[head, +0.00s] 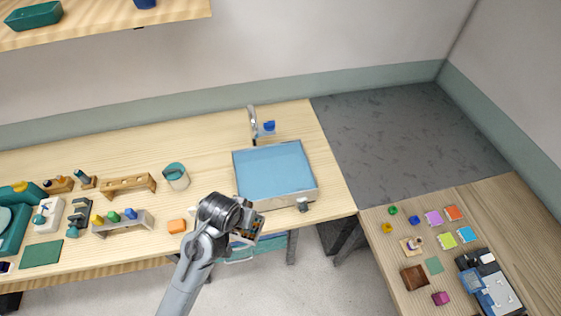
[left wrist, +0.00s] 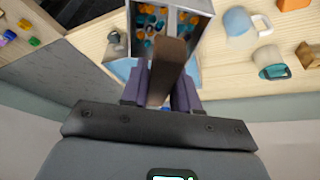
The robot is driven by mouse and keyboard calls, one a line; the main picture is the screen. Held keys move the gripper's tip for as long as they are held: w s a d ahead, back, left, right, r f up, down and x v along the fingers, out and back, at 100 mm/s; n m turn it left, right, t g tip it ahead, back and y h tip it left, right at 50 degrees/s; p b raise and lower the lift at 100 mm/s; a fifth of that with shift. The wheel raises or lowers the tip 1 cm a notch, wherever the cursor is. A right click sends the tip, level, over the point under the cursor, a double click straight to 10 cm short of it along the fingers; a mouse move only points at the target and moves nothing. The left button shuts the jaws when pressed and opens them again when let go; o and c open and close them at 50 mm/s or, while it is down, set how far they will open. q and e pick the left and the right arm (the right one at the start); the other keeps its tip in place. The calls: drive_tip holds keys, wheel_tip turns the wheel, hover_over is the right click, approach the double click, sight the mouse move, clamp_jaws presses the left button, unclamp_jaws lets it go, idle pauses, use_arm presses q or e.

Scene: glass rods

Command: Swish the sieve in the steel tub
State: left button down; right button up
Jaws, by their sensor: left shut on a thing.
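The steel tub (head: 317,189) stands at the right end of the long wooden table, with blue water (head: 273,168) in it. The sieve (head: 254,226) is a boxy metal basket; in the left wrist view (left wrist: 206,40) orange and blue pieces lie inside it. Its brown handle (left wrist: 172,58) is between the purple fingers of my left gripper (left wrist: 163,92), which is shut on it. In the head view my left gripper (head: 241,233) and the sieve are at the tub's near side, outside the water. My fingers are partly hidden there. My right gripper is not in view.
A small jar (head: 303,205) stands by the tub's near right corner, and a faucet (head: 253,122) behind the tub. A second table (head: 380,260) with small items is at the right.

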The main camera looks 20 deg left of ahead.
use_arm(q)
drive_tip(key=shift+r+p, duration=0.65)
drive_tip(key=shift+r, duration=1.85)
